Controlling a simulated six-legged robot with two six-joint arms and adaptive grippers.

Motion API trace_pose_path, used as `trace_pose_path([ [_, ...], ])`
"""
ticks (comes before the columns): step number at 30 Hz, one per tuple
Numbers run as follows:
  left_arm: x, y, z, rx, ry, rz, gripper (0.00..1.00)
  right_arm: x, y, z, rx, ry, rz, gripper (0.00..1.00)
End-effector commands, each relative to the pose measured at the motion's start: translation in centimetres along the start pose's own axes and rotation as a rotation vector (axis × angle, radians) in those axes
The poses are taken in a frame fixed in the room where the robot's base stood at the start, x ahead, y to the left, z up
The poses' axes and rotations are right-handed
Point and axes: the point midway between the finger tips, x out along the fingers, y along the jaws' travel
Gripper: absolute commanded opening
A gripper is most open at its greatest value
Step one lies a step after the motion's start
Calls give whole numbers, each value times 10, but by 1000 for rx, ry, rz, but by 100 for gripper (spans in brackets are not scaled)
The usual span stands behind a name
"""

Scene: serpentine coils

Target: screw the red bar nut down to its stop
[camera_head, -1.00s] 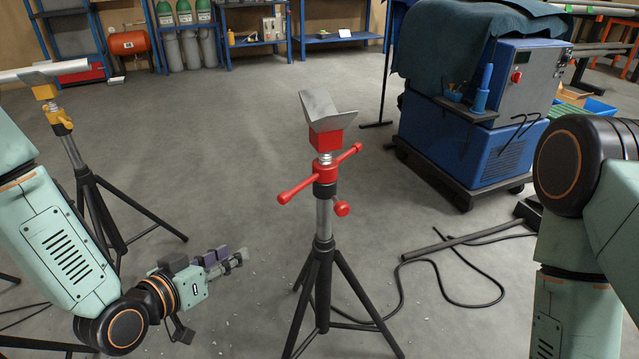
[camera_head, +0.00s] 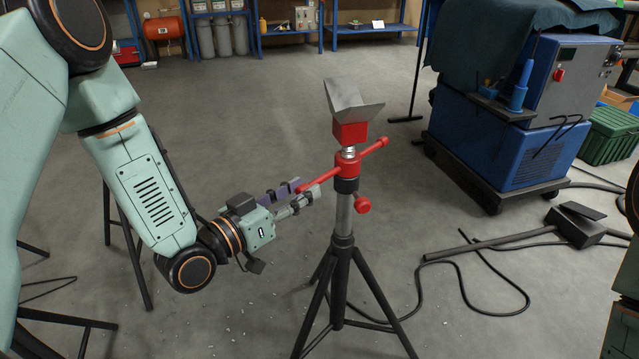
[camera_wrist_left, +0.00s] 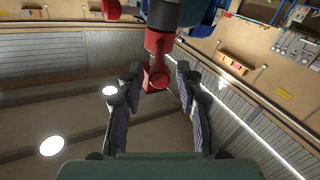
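The red bar nut (camera_head: 345,166) sits on the threaded post of a black tripod stand (camera_head: 342,250), with short bars sticking out to the left and right. Some bare thread shows between it and the red block of the V-shaped head (camera_head: 350,125). My left gripper (camera_head: 307,188) is at the left end of the bar. In the left wrist view the gripper (camera_wrist_left: 157,88) has its fingers apart, with the red bar end (camera_wrist_left: 155,76) between or just beyond the tips; contact cannot be made out. My right gripper is out of view.
A red clamp knob (camera_head: 363,205) sticks out below the nut. A blue machine (camera_head: 500,140) on a wheeled base stands at right. Black cable (camera_head: 500,312) and a foot pedal (camera_head: 575,225) lie on the floor. The floor behind the stand is clear.

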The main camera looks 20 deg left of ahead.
Motion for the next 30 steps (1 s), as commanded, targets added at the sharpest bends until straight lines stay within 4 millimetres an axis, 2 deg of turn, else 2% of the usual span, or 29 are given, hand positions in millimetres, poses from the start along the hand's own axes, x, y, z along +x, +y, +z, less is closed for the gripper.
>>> trace_pose_path([
  [3,18,1,2,5,-1,5,36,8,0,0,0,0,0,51],
  [10,44,1,1,3,-1,5,36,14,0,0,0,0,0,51],
  [15,52,1,1,0,-2,5,36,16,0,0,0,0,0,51],
  [23,52,1,0,-1,-2,4,36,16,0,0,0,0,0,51],
  [30,52,1,0,-1,-2,4,15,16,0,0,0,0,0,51],
])
